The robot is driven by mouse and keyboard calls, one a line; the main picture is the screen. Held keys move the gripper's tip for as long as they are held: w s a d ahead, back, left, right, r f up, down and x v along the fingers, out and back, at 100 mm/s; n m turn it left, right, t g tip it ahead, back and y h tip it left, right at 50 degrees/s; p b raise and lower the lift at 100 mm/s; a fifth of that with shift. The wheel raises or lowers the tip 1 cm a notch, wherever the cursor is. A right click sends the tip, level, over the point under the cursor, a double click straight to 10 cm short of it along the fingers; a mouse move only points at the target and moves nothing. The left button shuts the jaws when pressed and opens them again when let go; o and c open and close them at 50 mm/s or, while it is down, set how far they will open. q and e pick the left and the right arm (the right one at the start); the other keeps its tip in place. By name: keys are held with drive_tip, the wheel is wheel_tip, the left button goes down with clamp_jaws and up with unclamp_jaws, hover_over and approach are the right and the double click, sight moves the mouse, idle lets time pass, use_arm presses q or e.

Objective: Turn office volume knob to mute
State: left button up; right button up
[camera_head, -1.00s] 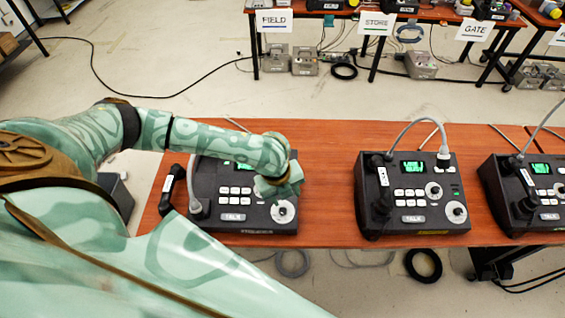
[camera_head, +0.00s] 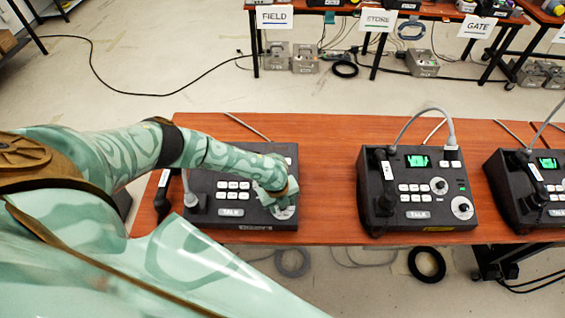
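A black paging phone (camera_head: 235,224) with white buttons and a TALK key stands on the near table, below my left arm. No office label is readable on it. My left gripper (camera_head: 277,200) is at this phone's lower right corner, over its pale round knob (camera_head: 286,213). The knob is mostly covered, and I cannot tell whether the fingers touch it or how far apart they are. My arm hides the phone's screen. My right gripper is out of view.
A second phone (camera_head: 445,190) with a lit green screen and two pale knobs stands to the right, and a third phone (camera_head: 515,200) beyond it. The wooden table (camera_head: 325,180) is bare between the first two phones. A back table carries FIELD, STORE and GATE signs.

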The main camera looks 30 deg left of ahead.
use_arm(q)
drive_tip(key=shift+f, duration=0.25)
drive_tip(key=c, duration=1)
